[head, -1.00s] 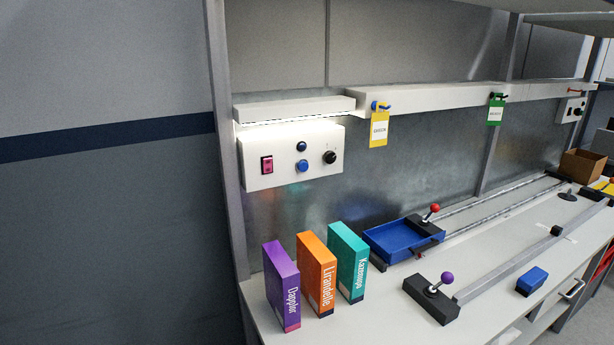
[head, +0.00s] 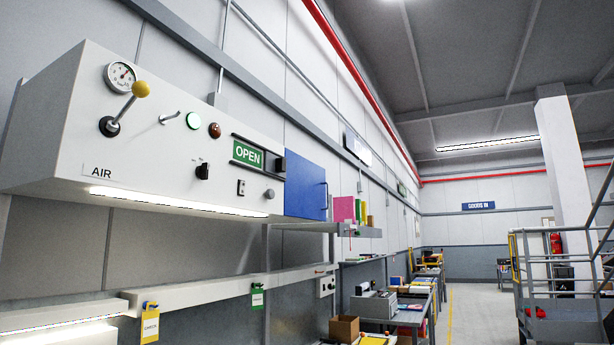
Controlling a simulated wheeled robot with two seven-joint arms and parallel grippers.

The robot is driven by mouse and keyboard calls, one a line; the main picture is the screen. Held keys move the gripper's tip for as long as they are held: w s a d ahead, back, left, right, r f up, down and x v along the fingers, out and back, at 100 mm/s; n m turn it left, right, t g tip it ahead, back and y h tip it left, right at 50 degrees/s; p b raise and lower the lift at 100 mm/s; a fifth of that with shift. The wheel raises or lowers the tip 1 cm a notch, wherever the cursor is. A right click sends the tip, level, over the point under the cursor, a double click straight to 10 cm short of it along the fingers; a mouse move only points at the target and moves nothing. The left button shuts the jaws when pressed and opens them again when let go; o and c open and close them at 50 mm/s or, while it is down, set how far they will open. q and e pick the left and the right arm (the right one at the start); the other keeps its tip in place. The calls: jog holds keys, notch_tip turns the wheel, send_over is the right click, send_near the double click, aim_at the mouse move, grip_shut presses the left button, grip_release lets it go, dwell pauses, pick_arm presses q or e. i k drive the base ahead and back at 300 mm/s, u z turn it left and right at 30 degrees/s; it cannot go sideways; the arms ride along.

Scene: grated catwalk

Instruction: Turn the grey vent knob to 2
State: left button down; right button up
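A round grey knob (head: 269,194) sits at the lower right of a white wall panel (head: 150,150) in the head view. It appears to be the vent knob, but its scale and setting are too small to read. A black knob (head: 203,172) sits to its left, with a small switch plate (head: 241,187) between them. A green OPEN sign (head: 247,154) is above. Neither of my grippers is in view.
A blue door (head: 305,184) stands right of the knob. A lit rail (head: 60,318) with hanging tags runs below.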

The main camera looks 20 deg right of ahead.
aim_at(270, 194)
jog(key=z, duration=2.75)
jog(key=i, duration=0.2)
jog(key=u, duration=1.5)
jog(key=i, duration=1.4)
jog(key=u, duration=1.2)
jog(key=i, duration=0.55)
jog(key=u, duration=0.45)
jog(key=k, duration=1.2)
jog(key=z, duration=0.85)
jog(key=i, duration=1.45)
jog(key=u, duration=0.75)
